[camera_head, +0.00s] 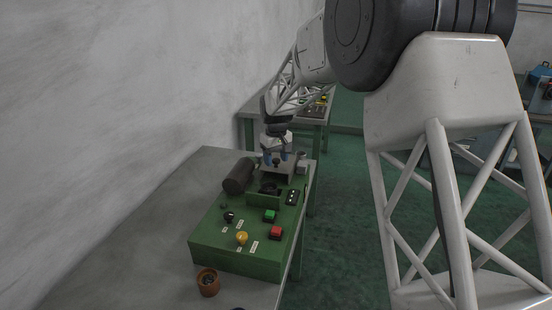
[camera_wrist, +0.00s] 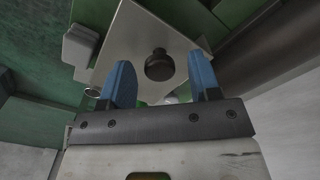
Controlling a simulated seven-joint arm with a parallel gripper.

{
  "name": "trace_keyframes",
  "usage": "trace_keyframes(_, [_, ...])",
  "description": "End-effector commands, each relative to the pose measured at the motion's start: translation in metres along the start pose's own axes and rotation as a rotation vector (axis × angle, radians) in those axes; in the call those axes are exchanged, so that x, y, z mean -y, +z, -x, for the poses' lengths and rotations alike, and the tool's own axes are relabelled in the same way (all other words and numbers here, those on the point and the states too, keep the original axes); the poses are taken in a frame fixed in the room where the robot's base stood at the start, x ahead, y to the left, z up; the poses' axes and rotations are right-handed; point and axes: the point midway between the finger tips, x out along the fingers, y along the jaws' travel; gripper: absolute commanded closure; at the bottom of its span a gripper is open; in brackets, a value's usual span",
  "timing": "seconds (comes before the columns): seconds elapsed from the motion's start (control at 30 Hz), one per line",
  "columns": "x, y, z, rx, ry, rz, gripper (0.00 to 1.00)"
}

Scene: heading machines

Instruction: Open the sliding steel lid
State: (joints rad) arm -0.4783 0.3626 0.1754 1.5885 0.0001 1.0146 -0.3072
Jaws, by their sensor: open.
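The steel lid is a flat grey plate (camera_wrist: 125,40) in the wrist view, with a dark round knob (camera_wrist: 159,65) standing on it. In the head view the lid (camera_head: 279,175) is at the far end of the green machine (camera_head: 235,257). My gripper (camera_wrist: 160,72) is open, its two blue fingers apart. In the wrist view the knob appears between the fingertips, with a gap on each side. In the head view my gripper (camera_head: 276,158) is just above the lid; I cannot tell how far its tips are from the knob.
A dark cylinder (camera_head: 239,176) lies left of the lid. Nearer on the machine are a green button (camera_head: 269,216), a red button (camera_head: 276,232) and a yellow knob (camera_head: 241,238). A brown cup (camera_head: 208,283) stands on the grey table (camera_head: 150,240), whose left part is clear.

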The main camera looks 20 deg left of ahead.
Motion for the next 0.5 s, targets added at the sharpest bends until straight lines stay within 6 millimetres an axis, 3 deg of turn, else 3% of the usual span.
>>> trace_keyframes(0.27, [0.000, -0.001, 0.012, -0.002, 0.001, 0.000, 0.43])
trace_keyframes(0.5, [0.000, 0.000, 0.040, -0.002, 0.001, 0.000, 0.43])
